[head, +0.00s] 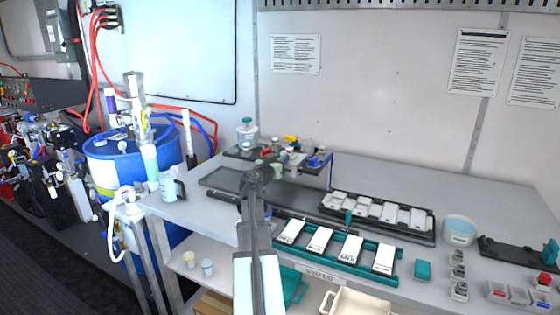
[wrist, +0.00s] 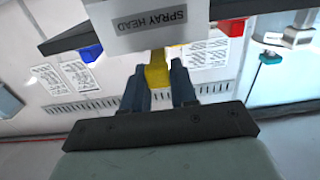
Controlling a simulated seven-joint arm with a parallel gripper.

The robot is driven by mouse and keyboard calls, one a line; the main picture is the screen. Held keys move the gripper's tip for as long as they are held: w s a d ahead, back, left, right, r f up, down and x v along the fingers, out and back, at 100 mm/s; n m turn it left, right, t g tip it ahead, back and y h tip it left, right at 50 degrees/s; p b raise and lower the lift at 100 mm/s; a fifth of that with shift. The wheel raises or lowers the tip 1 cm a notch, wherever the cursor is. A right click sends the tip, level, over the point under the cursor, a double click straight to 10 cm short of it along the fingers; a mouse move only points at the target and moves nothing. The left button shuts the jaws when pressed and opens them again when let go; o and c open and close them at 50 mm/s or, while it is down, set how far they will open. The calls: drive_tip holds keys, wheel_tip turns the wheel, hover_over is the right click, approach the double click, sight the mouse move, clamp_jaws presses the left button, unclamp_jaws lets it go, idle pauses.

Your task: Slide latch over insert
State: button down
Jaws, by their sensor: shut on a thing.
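In the wrist view, my gripper (wrist: 159,67) has its two dark blue-grey fingers closed on the sides of a yellow piece (wrist: 157,74), which may be the latch. In the head view, a small yellow part (head: 291,138) shows on the raised stand at the back of the bench. My arm reaches toward that stand, and my fingers cannot be made out there. I cannot identify the insert; the contact between the yellow piece and what it sits on is hidden.
A blue part (wrist: 91,52) and a red part (wrist: 232,27) flank the fingers in the wrist view. In the head view, a teal tray (head: 334,258) of white blocks and a black tray (head: 420,236) lie right of my arm. A blue drum (head: 115,158) stands left.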

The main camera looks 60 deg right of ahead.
drive_tip(key=shift+d, duration=0.95)
drive_tip(key=c, duration=1)
unclamp_jaws()
drive_tip(key=shift+o, duration=0.2)
drive_tip(key=shift+a, duration=0.1)
drive_tip(key=a, duration=1.3)
drive_tip(key=shift+a, duration=0.35)
drive_tip(key=shift+w, duration=0.1)
